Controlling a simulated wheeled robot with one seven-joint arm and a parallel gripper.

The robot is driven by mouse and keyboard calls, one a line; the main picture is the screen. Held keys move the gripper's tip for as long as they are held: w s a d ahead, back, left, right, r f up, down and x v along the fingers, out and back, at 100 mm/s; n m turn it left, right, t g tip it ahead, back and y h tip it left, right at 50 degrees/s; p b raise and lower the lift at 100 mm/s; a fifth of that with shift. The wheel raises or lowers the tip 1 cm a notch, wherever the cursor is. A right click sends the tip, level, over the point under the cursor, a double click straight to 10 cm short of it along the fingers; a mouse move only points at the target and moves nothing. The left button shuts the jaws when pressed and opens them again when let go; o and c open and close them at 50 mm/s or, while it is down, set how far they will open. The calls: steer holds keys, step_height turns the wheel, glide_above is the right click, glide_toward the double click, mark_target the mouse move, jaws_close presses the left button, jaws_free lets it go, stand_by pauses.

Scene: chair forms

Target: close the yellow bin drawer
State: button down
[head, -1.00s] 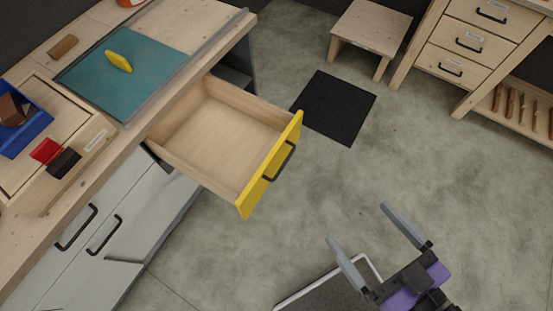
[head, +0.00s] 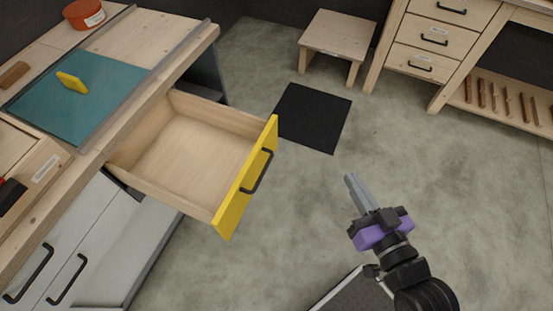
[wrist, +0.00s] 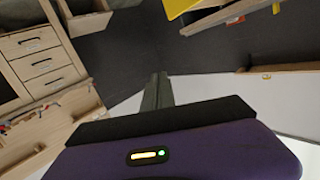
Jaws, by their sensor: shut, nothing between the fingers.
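The bin drawer with the yellow front (head: 247,180) is pulled far out of the workbench in the head view. Its wooden inside is empty and a black bar handle (head: 257,172) sits on the front. My gripper (head: 356,183) is shut and empty, to the right of the yellow front and apart from it, over the floor. In the wrist view the shut fingers (wrist: 157,90) point away from the camera, and a yellow piece (wrist: 180,7) shows at the top edge, perhaps the drawer front.
A black floor mat (head: 312,118) and a wooden stool (head: 338,37) stand beyond. Floor between the drawer and my gripper is clear.

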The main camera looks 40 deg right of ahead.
steer(key=w+d+f+m+g+y+b, duration=0.1)
steer(key=w+d+f+m+y+b, duration=0.1)
steer(key=w+d+f+m+b, duration=0.75)
steer(key=w+d+f+n+g+y+b, duration=0.15)
steer(key=w+d+f, duration=0.35)
steer(key=f, duration=1)
steer(key=n+t+y+b, duration=0.1)
steer(key=t+y, duration=0.2)
steer(key=y, duration=0.8)
glide_toward(269, 147)
steer(key=x, duration=0.7)
steer(key=shift+r+b, duration=0.3)
steer(key=shift+b, duration=0.1)
steer(key=shift+a, duration=0.1)
